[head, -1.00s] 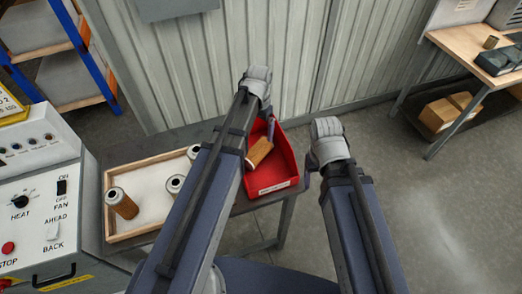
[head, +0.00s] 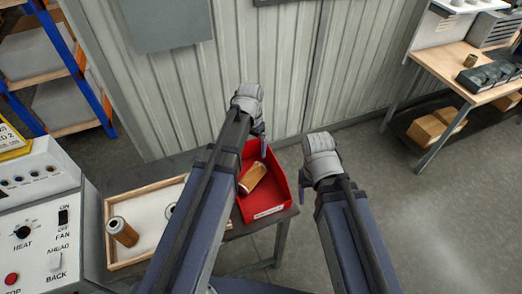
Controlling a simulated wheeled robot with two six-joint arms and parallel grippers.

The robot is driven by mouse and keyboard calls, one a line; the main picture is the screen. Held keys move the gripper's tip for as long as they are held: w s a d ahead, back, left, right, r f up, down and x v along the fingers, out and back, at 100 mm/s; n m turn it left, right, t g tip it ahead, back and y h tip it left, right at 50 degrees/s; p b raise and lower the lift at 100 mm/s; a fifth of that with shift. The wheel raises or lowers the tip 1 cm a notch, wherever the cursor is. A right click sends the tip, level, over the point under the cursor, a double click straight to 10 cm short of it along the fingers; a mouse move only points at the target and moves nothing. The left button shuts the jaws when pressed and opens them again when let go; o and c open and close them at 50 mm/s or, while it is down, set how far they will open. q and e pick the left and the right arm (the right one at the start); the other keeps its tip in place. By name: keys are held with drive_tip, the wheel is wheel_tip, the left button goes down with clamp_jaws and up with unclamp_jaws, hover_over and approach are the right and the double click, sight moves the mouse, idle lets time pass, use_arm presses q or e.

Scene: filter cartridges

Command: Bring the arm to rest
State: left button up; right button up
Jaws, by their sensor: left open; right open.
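My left gripper (head: 258,130) is at the end of the arm reaching over the far side of the red bin; its fingers are mostly hidden behind the wrist, and it looks empty. My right gripper (head: 305,180) hangs to the right of the red bin, apart from it, with its fingers largely hidden and nothing seen in it. An orange-brown filter cartridge (head: 252,177) lies on its side in the red bin (head: 277,191).
The tray and bin share a dark table (head: 97,180). A control panel (head: 40,225) with knobs stands at the left. A blue-framed shelf (head: 70,50) and a corrugated wall (head: 290,80) are behind. A wooden workbench (head: 450,85) stands at the right, with free floor before it.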

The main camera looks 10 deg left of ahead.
use_arm(q)
drive_tip(key=shift+f, duration=0.15)
use_arm(e)
drive_tip(key=shift+f, duration=0.15)
use_arm(q)
wheel_tip(320, 180, down, 8)
drive_tip(key=b, duration=0.8)
drive_tip(key=shift+r+p, duration=0.65)
drive_tip(key=shift+r, duration=0.15)
use_arm(e)
wheel_tip(320, 180, down, 6)
drive_tip(key=shift+f, duration=0.25)
use_arm(q)
drive_tip(key=shift+f, duration=0.2)
use_arm(e)
drive_tip(key=shift+f, duration=0.15)
